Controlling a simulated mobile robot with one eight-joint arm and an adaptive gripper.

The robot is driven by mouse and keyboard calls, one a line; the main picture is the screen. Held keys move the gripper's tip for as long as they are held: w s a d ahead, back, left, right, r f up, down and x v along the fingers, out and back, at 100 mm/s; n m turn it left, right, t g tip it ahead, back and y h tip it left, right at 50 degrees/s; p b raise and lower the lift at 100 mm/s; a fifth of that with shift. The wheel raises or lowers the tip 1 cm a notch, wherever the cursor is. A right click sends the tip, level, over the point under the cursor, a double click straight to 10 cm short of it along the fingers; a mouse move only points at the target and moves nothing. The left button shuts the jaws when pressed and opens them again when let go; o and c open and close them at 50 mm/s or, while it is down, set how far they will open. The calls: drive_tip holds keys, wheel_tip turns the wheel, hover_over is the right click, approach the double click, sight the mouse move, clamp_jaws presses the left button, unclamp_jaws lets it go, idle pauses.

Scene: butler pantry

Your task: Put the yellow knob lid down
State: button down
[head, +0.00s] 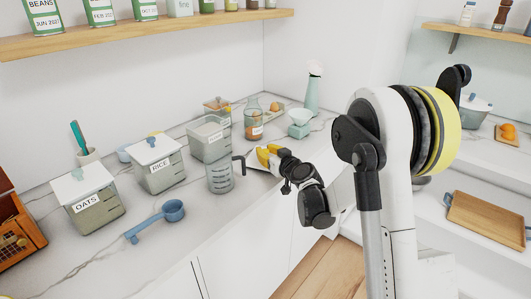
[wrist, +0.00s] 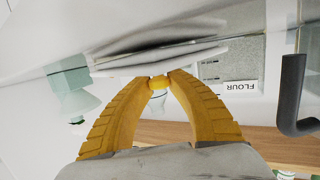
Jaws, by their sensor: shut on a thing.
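My gripper (head: 268,154) is over the counter, right of the measuring jug. In the wrist view its two yellow fingers (wrist: 157,84) are closed on a round yellow knob (wrist: 158,82). The white, flat lid (wrist: 165,60) extends from the knob and looks tilted in that view. In the head view a pale edge of the lid (head: 257,174) shows below the gripper; the knob is hidden by the fingers. I cannot tell whether the lid touches the counter. The flour canister (head: 209,139) stands behind and left of the gripper, apparently open on top.
A measuring jug (head: 220,177) with a dark handle stands close left of my gripper. Rice (head: 157,166) and oats (head: 92,203) canisters stand farther left, with a blue scoop (head: 160,219) in front. A bottle (head: 253,121) and scale (head: 299,126) stand behind.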

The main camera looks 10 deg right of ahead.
drive_tip(key=c, duration=1.3)
unclamp_jaws()
drive_tip(key=shift+f, duration=0.1)
